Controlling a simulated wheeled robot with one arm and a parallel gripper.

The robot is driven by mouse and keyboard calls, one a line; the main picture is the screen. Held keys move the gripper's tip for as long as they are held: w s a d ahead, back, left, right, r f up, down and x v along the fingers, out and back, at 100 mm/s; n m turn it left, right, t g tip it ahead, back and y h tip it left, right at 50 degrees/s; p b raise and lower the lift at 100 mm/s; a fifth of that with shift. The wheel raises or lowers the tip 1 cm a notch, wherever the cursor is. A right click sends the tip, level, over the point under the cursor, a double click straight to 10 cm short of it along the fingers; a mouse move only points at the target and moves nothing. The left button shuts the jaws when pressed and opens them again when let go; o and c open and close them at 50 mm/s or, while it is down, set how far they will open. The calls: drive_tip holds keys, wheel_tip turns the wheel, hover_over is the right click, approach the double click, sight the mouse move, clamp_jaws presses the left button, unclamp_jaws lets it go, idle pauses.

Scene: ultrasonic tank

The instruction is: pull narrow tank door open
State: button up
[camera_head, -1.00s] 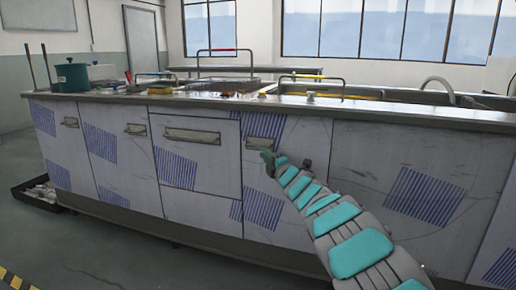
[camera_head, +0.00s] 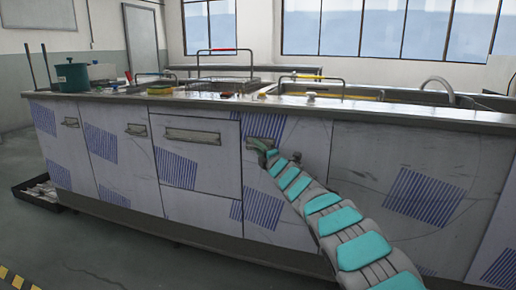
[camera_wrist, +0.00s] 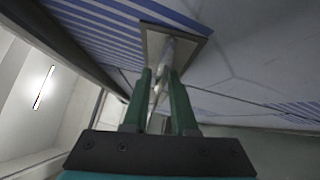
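The narrow tank door (camera_head: 285,225) is a pale panel with blue striped patches in the counter's front. It looks shut, flush with the neighbouring panels. Its recessed metal handle is near the top, partly hidden by my gripper (camera_head: 264,149) in the head view. In the wrist view the handle's silver bar (camera_wrist: 158,88) runs between the two green fingers of my gripper (camera_wrist: 160,76), with its recessed plate (camera_wrist: 194,45) behind. The fingers are close on either side of the bar. I cannot tell whether they press on it.
A wider panel with its own handle (camera_head: 193,136) is left of the narrow door. The metal countertop (camera_head: 420,112) above carries a green pot (camera_head: 72,77) and tools. A black tray (camera_head: 36,193) lies at the left. Floor in front is clear.

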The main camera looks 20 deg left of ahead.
clamp_jaws()
idle(1.4)
